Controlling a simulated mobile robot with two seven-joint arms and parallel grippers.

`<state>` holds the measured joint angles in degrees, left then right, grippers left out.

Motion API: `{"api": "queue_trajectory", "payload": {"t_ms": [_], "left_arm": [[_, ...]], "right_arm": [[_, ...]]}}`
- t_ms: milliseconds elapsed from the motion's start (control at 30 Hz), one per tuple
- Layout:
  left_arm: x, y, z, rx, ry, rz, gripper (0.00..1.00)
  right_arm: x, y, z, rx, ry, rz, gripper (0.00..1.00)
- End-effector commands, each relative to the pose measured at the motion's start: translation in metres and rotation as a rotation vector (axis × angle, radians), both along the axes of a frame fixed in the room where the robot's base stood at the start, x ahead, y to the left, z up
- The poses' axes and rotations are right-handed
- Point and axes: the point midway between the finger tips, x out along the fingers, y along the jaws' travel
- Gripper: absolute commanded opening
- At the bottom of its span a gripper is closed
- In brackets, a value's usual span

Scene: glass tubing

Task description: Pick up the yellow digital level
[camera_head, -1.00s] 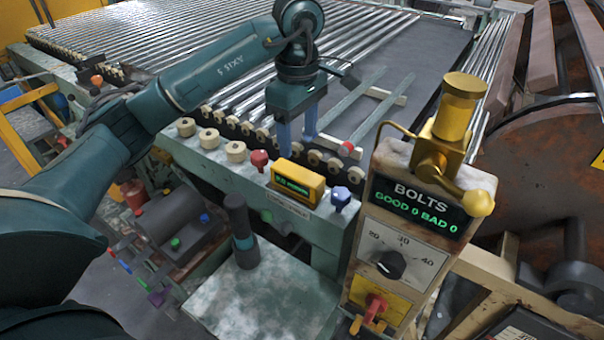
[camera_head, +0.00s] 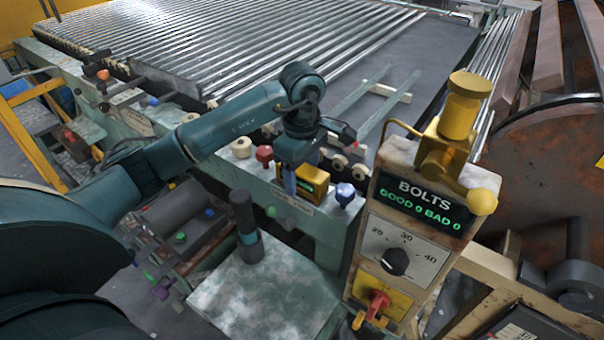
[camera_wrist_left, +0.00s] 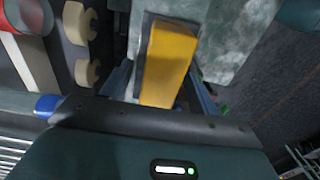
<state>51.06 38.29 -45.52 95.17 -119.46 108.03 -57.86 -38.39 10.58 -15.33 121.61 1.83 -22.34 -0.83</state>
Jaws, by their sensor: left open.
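The yellow digital level (camera_head: 313,180) sits on the pale green machine ledge, partly hidden behind my left gripper. My left gripper (camera_head: 292,183) is open and points down at the level. In the left wrist view the yellow body of the level (camera_wrist_left: 168,62) shows between the two blue fingers, one on each side. I cannot tell whether either finger touches it. My right gripper is not in view.
A red knob (camera_head: 264,154) and a blue knob (camera_head: 345,193) flank the level. A dark cylinder (camera_head: 246,225) stands on the lower plate in front.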

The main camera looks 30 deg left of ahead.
Motion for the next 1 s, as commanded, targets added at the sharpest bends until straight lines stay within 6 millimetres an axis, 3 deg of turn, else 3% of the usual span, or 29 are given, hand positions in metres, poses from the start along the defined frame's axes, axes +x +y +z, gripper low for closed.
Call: {"api": "queue_trajectory", "payload": {"t_ms": [67, 800, 1000], "left_arm": [[0.0000, -0.0001, 0.0001, 0.000, 0.000, 0.000, 0.60], [0.0003, 0.0000, 0.0012, 0.000, -0.001, 0.001, 0.00], [0.0004, 0.0000, 0.0025, 0.000, -0.002, 0.001, 0.00]], "right_arm": [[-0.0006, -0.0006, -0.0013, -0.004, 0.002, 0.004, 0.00], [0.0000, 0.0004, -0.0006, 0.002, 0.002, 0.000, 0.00], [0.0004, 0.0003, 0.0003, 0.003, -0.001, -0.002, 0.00]]}}
